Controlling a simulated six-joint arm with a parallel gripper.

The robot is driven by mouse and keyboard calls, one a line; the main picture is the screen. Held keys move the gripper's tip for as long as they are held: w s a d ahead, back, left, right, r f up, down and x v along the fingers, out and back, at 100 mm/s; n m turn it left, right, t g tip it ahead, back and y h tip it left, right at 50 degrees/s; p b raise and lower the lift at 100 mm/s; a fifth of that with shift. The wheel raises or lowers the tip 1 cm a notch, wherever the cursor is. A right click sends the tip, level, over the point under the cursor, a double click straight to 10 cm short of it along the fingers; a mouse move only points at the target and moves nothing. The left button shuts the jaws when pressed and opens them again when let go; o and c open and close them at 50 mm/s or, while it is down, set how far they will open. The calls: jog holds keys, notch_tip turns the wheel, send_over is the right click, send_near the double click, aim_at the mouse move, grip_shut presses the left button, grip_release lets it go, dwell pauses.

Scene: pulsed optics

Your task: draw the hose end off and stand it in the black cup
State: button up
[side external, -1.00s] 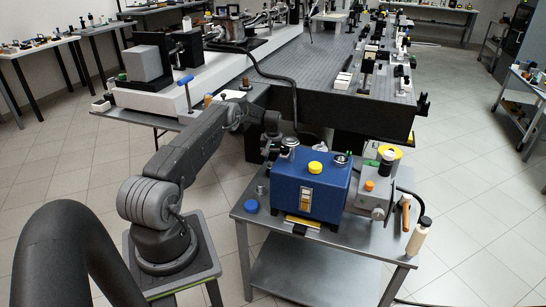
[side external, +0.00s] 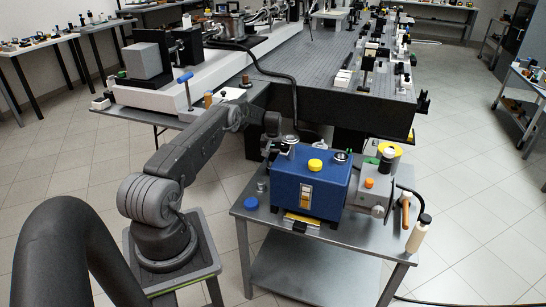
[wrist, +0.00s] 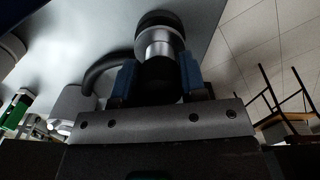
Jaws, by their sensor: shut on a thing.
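My gripper (wrist: 158,72) is shut on a dark cylindrical fitting (wrist: 158,50) with a bright metal collar and a wide black end, which looks like the hose end. The blue fingers press on it from both sides in the wrist view. In the side view my gripper (side external: 282,147) is beside the back left of the blue box (side external: 312,188), low over its top. A silver-ringed round part (side external: 290,139) shows there. I cannot tell whether the fitting is clear of its seat. I cannot pick out the black cup for certain.
The box stands on a steel table (side external: 250,218) with a yellow cap (side external: 315,165) on top. A grey cylinder (side external: 262,187) and a blue cap (side external: 251,203) stand left of it. A grey unit (side external: 370,197) and a cream bottle (side external: 417,235) are at the right.

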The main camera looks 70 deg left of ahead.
jog(key=shift+f, duration=0.35)
jog(key=o, duration=1.2)
notch_tip(320, 180, up, 18)
jog(key=shift+f, duration=0.1)
